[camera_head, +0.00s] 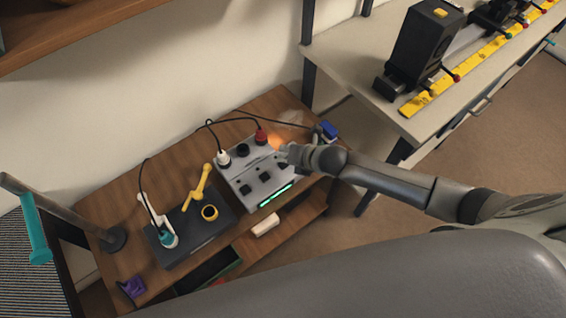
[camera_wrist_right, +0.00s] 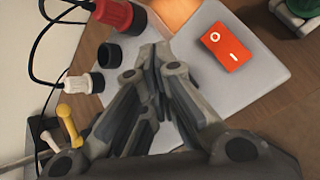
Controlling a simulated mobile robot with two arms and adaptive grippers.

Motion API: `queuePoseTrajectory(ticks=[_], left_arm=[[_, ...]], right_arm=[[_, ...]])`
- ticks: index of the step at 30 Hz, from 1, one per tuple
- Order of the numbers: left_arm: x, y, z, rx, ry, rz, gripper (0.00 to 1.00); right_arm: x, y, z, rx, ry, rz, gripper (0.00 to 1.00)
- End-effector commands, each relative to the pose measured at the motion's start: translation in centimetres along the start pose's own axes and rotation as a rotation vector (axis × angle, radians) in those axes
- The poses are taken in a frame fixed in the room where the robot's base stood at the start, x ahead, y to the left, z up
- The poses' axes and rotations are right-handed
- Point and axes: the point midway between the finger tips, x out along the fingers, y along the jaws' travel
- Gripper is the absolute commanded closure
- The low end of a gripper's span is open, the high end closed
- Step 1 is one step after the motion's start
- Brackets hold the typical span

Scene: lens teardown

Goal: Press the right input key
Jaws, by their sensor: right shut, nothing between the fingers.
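A light grey box (camera_head: 232,178) stands on the wooden bench, with small black keys on its top; one dark key (camera_head: 264,176) shows near the middle and another (camera_head: 246,190) to its left. A green lit strip (camera_head: 276,195) runs along its front. My right gripper (camera_head: 284,154) is over the box's right end and hides that part. In the right wrist view the gripper (camera_wrist_right: 146,68) is shut and empty above the grey top, between a black socket (camera_wrist_right: 108,55) and a red rocker switch (camera_wrist_right: 226,48). I cannot tell whether it touches a key. My left gripper is not in view.
A red plug (camera_head: 261,137) and a white plug (camera_head: 223,158) with black cables rise at the box's back. A pale table (camera_head: 352,60) with a yellow ruler stands at the right.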

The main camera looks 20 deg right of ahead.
Motion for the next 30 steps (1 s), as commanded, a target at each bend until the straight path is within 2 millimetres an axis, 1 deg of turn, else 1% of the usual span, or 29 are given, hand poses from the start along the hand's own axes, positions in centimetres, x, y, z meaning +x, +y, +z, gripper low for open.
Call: queuePoseTrajectory(ticks=[19,30], left_arm=[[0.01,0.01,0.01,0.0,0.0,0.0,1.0],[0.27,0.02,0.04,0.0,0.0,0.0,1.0]], right_arm=[[0.01,-0.02,-0.02,0.0,0.0,0.0,1.0],[0.59,-0.43,-0.41,-0.001,-0.001,0.0,1.0]])
